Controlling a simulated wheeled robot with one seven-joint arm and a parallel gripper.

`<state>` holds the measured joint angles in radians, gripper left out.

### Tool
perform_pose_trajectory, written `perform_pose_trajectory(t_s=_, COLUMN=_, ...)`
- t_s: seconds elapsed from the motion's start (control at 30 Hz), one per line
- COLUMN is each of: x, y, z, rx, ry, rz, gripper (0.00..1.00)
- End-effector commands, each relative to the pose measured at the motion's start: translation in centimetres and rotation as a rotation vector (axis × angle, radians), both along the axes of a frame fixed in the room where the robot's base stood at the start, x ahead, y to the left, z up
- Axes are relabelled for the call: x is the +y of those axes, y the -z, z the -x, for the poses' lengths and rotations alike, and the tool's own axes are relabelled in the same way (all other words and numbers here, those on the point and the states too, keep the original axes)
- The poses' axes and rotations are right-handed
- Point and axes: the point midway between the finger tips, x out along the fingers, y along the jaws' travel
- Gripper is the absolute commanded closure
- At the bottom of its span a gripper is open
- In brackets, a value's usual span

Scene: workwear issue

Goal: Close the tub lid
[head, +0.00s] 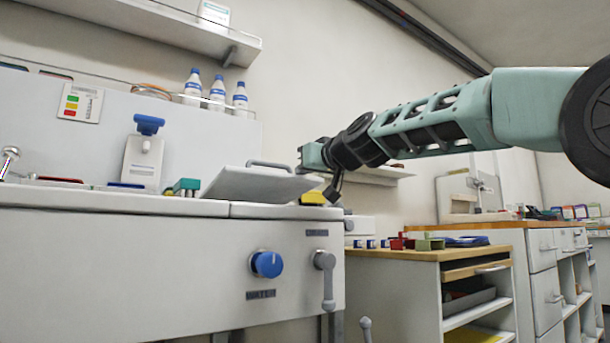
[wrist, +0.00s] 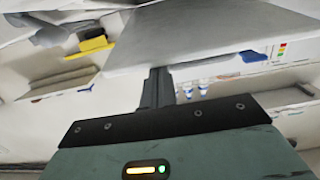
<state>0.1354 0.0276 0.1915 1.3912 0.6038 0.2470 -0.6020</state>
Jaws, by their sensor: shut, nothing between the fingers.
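The tub lid (head: 258,184) is a pale grey slab with a bar handle on top. It is tilted partly open above the white counter, its right edge raised. In the wrist view the lid (wrist: 205,38) is a broad grey panel just beyond the fingers. My gripper (head: 334,192) is at the lid's right edge, fingers pointing down. It also shows in the wrist view (wrist: 157,82), with its fingers together and empty. The fingertips overlap the lid's edge in the wrist view; I cannot tell whether they touch it. The tub's inside is hidden.
A blue knob (head: 267,264) and a grey lever (head: 326,279) stick out of the counter front. A yellow object (head: 313,198) lies near the lid's right edge. A blue-topped dispenser (head: 145,150) stands at the left. A wooden-topped cabinet (head: 440,254) stands to the right.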

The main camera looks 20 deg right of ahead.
Motion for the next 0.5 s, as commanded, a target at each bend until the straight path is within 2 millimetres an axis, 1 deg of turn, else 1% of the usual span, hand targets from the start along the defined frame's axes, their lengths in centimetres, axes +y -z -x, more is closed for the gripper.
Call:
perform_pose_trajectory(t_s=0.03, x=0.0, y=1.1, z=0.0, rx=-0.001, ry=0.0, rz=0.0, gripper=1.0)
perform_pose_trajectory(t_s=0.2, x=0.0, y=2.2, z=0.0, rx=0.001, ry=-0.001, rz=0.0, gripper=1.0)
perform_pose_trajectory(t_s=0.5, x=0.0, y=2.9, z=0.0, rx=0.0, ry=-0.001, rz=0.0, gripper=1.0)
